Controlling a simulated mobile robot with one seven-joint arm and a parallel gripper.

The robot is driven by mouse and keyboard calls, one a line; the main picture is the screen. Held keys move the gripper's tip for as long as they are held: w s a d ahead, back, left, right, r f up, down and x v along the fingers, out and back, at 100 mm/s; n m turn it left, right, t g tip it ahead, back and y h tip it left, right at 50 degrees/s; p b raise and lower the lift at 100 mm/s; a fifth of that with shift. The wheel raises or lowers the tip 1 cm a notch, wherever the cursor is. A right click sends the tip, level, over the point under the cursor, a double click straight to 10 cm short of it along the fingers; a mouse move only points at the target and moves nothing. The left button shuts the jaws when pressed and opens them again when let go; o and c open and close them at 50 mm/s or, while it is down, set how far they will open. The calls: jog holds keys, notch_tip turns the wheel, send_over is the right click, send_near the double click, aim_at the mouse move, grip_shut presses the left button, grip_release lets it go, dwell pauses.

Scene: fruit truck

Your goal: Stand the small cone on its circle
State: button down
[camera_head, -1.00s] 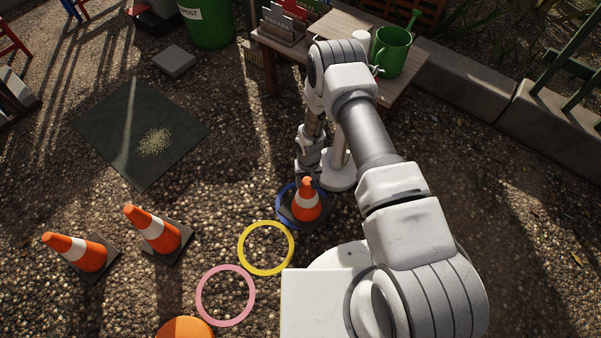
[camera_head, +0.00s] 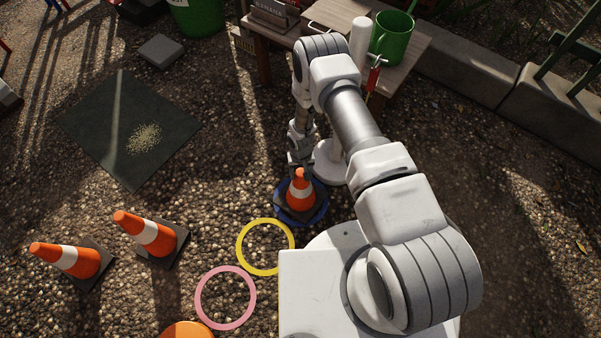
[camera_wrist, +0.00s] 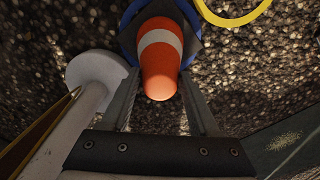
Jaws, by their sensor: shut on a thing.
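The small orange cone (camera_head: 300,190) with a white band and dark square base is upright over the blue circle (camera_head: 323,212). In the wrist view the cone (camera_wrist: 160,65) is between the two fingers of my gripper (camera_wrist: 160,108), which is shut on it. The blue circle (camera_wrist: 132,12) shows around the edges of the base there. The base hides much of the circle, and I cannot tell whether it touches the ground. In the head view my gripper (camera_head: 300,168) is at the cone's upper part.
A yellow circle (camera_head: 242,262) and a pink circle (camera_head: 201,311) lie empty nearby. Two larger cones (camera_head: 147,232) (camera_head: 68,260) stand at left. An orange thing (camera_head: 187,330) is cut off below. A table (camera_head: 412,52) with a green can (camera_head: 391,40) stands behind. A dark mat (camera_head: 95,120) lies left.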

jog(key=shift+w+f, duration=0.1)
jog(key=shift+f, duration=0.85)
jog(key=shift+r, duration=0.1)
jog(key=shift+c, duration=0.6)
grip_release()
